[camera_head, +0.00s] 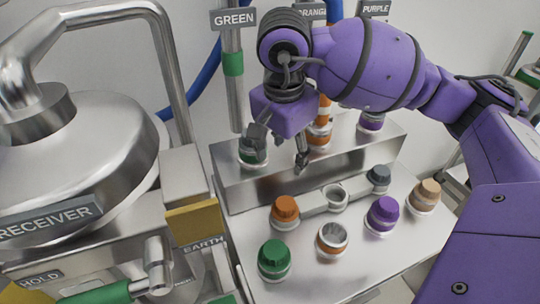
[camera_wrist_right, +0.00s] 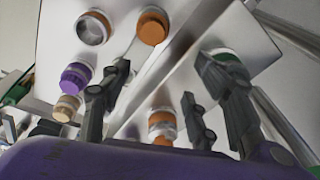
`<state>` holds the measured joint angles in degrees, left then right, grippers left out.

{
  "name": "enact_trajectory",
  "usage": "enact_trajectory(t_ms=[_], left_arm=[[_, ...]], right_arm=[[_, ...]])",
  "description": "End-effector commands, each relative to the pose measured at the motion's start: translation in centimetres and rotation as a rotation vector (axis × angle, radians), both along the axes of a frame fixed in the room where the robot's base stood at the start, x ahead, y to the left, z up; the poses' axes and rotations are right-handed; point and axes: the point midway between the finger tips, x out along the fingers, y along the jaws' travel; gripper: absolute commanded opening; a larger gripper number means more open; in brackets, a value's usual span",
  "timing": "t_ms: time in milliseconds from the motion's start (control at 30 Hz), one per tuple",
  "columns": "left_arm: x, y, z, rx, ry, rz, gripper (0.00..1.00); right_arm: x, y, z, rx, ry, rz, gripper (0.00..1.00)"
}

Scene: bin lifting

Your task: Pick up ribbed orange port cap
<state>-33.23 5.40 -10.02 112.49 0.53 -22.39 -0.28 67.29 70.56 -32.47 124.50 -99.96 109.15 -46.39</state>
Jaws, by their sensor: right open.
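A ribbed orange cap (camera_head: 285,208) stands on the front plate, left of centre. It also shows at the top of the right wrist view (camera_wrist_right: 152,27). A second orange piece (camera_head: 319,135) stands on the raised steel block under the ORANGE sign, partly hidden by my right arm. It shows at the lower middle of the wrist view (camera_wrist_right: 162,122). My right gripper (camera_head: 280,152) is open and empty, pointing down over the block. One finger is near the green fitting, the other just left of the orange piece. My left gripper is out of view.
A green cap (camera_head: 274,258), an open orange-banded cup (camera_head: 332,240), a purple cap (camera_head: 383,212) and a tan cap (camera_head: 426,193) stand on the plate. A grey cap (camera_head: 379,176) is behind. The steel receiver (camera_head: 80,150) fills the left. A green fitting (camera_head: 253,155) stands on the block.

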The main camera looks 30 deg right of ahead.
Motion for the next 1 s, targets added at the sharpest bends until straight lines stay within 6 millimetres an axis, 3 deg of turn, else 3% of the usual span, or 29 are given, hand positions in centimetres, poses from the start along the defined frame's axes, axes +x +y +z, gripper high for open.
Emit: enact_trajectory(t_ms=[33,200,633,800,1000], left_arm=[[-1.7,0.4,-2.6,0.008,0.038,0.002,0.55],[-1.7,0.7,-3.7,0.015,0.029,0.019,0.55],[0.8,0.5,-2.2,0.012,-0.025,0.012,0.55],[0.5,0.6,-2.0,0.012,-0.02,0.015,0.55],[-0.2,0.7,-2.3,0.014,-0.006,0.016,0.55]], right_arm=[[-0.1,-0.1,-4.2,0.0,0.047,-0.002,0.56],[-0.3,-0.1,-8.3,0.0,0.089,-0.002,0.56],[-0.2,-0.3,-12.4,0.002,0.094,-0.002,0.56],[0.1,-0.4,-15.0,0.001,0.094,-0.003,0.56],[0.2,-0.6,-16.3,0.0,0.091,-0.002,0.56]])
